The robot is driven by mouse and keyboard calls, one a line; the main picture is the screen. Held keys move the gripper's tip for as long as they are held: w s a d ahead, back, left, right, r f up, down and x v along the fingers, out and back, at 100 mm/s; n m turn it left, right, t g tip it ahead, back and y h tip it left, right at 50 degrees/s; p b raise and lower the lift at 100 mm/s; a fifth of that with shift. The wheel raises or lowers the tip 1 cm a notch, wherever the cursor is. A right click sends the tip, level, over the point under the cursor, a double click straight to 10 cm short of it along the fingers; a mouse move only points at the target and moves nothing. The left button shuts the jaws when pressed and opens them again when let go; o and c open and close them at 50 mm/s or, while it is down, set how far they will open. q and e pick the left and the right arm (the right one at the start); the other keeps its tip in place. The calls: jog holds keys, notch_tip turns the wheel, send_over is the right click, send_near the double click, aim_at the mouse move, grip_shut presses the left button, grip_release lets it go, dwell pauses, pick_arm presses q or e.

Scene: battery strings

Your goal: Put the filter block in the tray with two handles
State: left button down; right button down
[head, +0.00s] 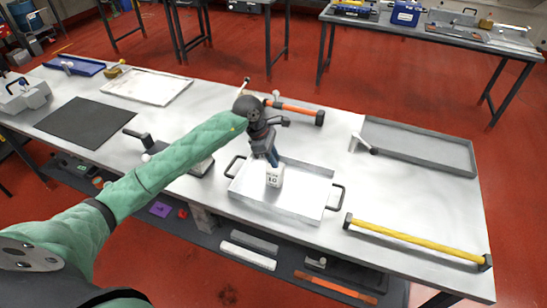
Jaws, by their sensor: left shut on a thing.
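The tray with two handles (300,208) is a shallow silver metal tray with dark handles at its left and right ends, on the table's front middle. The filter block (274,177) is a small white block with dark print on its face. My left gripper (272,161) is shut on the filter block and holds it over the left part of the tray. I cannot tell whether the block touches the tray floor. My right gripper is not in view.
A yellow bar (415,240) lies right of the tray on the metal table (443,205). A grey tray (418,146) lies behind it. An orange-handled tool (296,109) lies behind my gripper. A dark mat (86,122) and a pale tray (146,87) lie at the left.

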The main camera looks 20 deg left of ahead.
pick_arm(q)
jog(key=shift+f, duration=0.65)
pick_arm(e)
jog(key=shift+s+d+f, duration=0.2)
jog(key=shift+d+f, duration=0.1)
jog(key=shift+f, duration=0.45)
pick_arm(q)
jog(key=shift+f, duration=0.1)
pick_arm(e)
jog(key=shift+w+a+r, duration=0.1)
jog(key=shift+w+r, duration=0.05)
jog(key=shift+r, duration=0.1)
pick_arm(q)
jog(key=c, duration=1.3)
grip_release()
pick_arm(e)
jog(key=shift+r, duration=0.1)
